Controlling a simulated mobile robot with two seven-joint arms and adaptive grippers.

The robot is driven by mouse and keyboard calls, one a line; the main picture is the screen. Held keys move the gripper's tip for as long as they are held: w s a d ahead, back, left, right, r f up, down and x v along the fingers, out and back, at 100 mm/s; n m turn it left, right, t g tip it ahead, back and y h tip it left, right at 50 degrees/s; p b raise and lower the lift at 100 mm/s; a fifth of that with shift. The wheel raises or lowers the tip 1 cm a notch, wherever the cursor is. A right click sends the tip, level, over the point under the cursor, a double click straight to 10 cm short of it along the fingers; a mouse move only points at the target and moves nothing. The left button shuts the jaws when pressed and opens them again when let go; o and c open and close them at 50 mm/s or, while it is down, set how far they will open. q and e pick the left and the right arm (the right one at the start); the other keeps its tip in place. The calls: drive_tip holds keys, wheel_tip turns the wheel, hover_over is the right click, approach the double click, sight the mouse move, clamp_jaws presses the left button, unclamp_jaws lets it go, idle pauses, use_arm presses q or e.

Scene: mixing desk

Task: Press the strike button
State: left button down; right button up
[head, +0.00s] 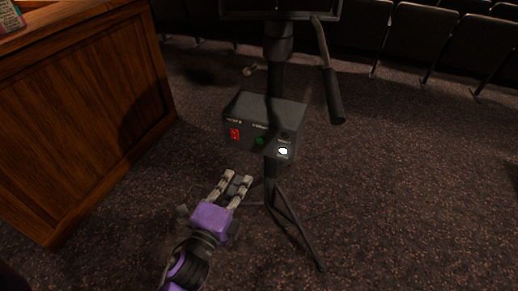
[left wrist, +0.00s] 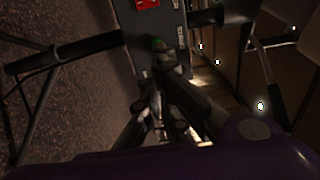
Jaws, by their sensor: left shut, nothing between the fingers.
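A dark control box (head: 253,107) is mounted on a black tripod stand. Its front has a red switch (head: 235,134) at left, a green button (head: 260,141) in the middle and a lit white button (head: 283,151) at lower right. In the left wrist view, the red switch (left wrist: 147,3) and green button (left wrist: 158,43) show beyond my fingers. My right gripper is not in view.
A wooden desk (head: 80,110) stands at left. The tripod legs (head: 296,236) spread below the box, and a handle (head: 333,95) hangs at its upper right. Rows of dark seats (head: 425,45) stand behind. Carpet (head: 420,190) at right is clear.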

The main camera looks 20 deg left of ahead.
sight(260, 141)
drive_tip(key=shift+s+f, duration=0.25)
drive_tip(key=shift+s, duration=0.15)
use_arm(q)
drive_tip(key=shift+w, duration=0.1)
drive_tip(key=w, duration=1.3)
drive_tip(key=shift+w+d+f, duration=0.1)
drive_tip(key=shift+w+d, duration=0.15)
drive_tip(key=shift+w, duration=0.1)
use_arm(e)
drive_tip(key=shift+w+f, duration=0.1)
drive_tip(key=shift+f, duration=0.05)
